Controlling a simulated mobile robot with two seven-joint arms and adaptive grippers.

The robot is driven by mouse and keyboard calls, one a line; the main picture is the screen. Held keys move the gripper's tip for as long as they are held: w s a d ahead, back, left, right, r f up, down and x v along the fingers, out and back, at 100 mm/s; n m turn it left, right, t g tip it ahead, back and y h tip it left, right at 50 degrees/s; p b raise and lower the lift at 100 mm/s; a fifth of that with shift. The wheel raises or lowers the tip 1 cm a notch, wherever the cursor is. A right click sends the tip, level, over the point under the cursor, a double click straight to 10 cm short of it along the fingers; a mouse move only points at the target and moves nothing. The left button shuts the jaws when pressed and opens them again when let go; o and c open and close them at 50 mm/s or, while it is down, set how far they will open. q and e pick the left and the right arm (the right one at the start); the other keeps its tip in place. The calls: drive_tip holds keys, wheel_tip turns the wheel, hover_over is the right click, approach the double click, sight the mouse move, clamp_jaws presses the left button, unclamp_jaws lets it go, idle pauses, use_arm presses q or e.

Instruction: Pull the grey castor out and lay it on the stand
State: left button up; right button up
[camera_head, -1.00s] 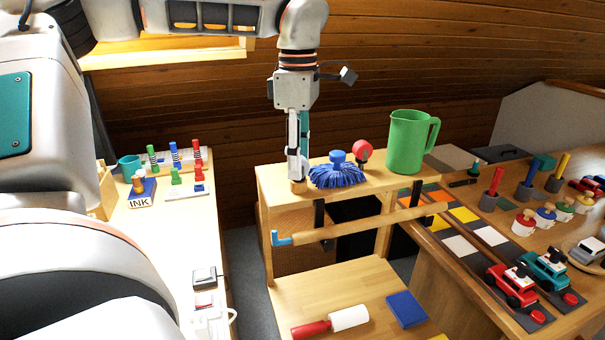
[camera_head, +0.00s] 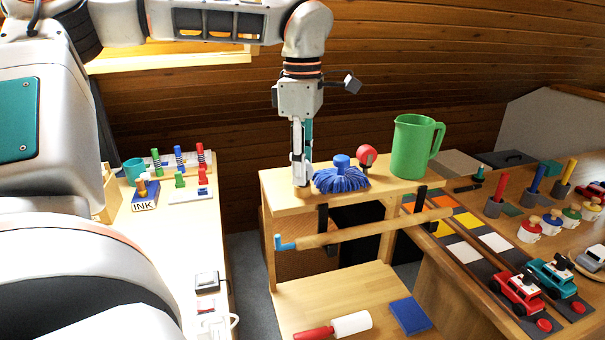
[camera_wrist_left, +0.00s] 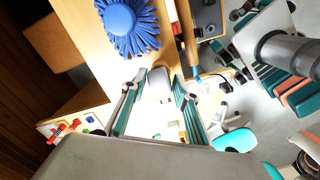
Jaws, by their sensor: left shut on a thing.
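My left gripper (camera_head: 302,182) points down at the left end of the wooden stand's top (camera_head: 280,198), left of a blue brush (camera_head: 341,180). In the left wrist view, its two fingers (camera_wrist_left: 160,100) are shut on a small grey rounded piece (camera_wrist_left: 158,82), which looks like the grey castor. In the head view the fingers mostly hide that piece, and I cannot tell whether it touches the stand top. My right gripper is not in view.
A red round-headed piece (camera_head: 366,156) and a green jug (camera_head: 413,147) stand right of the brush. A wooden rod (camera_head: 370,228) runs along the stand's front. A lower shelf holds a red-and-white roller (camera_head: 338,325) and a blue block (camera_head: 410,315).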

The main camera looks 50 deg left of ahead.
use_arm(q)
drive_tip(key=shift+r+p, duration=1.05)
drive_tip(key=shift+r, duration=1.65)
clamp_jaws()
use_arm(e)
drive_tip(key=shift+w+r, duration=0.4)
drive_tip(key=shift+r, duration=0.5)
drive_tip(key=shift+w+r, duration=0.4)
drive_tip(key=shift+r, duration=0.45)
